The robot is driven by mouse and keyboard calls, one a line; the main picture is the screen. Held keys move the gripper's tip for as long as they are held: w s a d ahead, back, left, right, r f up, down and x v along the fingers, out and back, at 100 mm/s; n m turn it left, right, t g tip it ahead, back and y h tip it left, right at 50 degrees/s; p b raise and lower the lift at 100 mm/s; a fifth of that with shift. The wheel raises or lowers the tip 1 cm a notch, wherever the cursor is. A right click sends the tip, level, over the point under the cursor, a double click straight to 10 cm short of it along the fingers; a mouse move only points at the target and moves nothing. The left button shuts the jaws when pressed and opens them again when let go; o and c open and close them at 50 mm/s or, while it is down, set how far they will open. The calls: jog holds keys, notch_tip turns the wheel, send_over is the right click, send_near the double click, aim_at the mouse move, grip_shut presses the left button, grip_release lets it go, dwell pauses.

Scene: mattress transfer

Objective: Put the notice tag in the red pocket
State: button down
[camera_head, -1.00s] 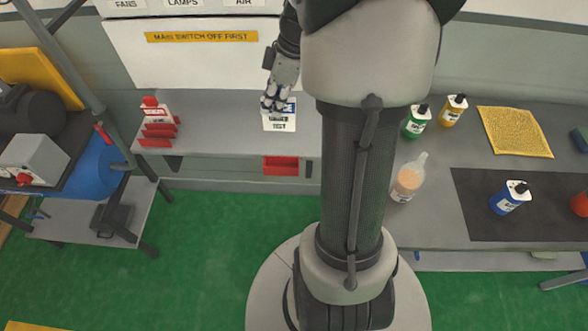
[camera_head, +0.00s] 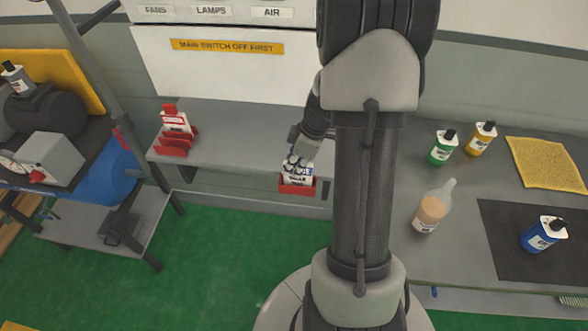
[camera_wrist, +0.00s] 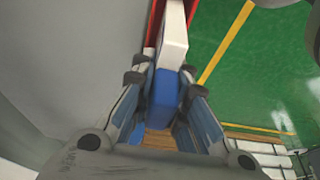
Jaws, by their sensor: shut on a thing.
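The notice tag (camera_head: 299,178) is a white card with a blue top band and dark print. The red pocket (camera_head: 297,189) is on the front edge of the grey bench. My gripper (camera_head: 297,164) is shut on the tag's blue end from above. In the head view the tag stands roughly upright and its lower edge is hidden behind the pocket's front wall. In the wrist view the blue end of the tag (camera_wrist: 165,98) sits between my fingers (camera_wrist: 163,82), and its white part reaches down beside the red wall of the pocket (camera_wrist: 151,24). How deep it sits, I cannot tell.
A red rack (camera_head: 174,140) with a red-and-white tag stands left on the bench. Bench between rack and pocket is clear.

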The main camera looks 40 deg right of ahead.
jog(key=shift+f, duration=0.55)
jog(key=shift+f, duration=0.1)
jog(key=c, duration=1.6)
grip_release()
jog(key=shift+o, duration=0.2)
jog(key=shift+d+r, duration=0.1)
jog(key=shift+r, duration=0.35)
jog(key=p+v, duration=0.3)
jog(key=v, duration=0.8)
jog(key=shift+s+r, duration=0.1)
jog(key=shift+r, duration=0.1)
